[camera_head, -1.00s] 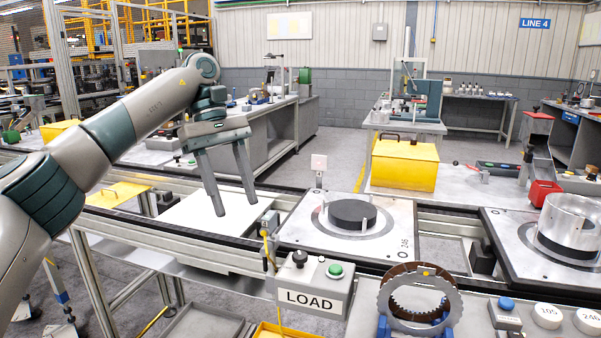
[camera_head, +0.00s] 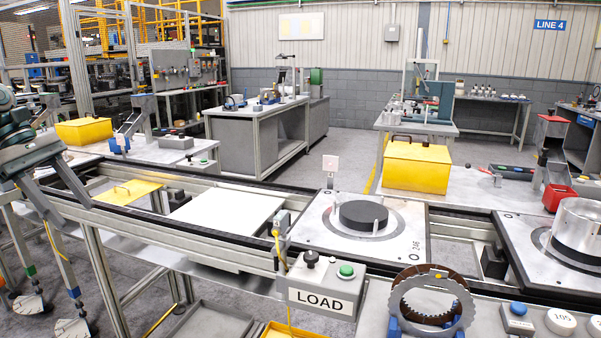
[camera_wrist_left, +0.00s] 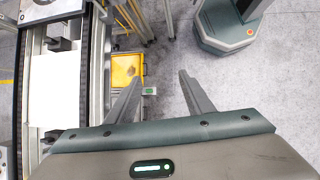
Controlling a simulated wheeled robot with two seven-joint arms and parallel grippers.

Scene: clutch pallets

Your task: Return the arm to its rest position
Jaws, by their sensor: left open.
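My left gripper (camera_head: 72,208) is at the left edge of the head view, with its two fingers spread and nothing between them. Only the gripper and a bit of the wrist show there; the rest of the arm is out of view. My right gripper is not in view.
The conveyor rail (camera_head: 140,222) runs close to the right of my left gripper. A pallet with a black disc (camera_head: 361,215) sits on the conveyor. The LOAD button box (camera_head: 325,285) stands in front. In the left wrist view, a wheeled base (camera_wrist_left: 225,28) stands on the floor.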

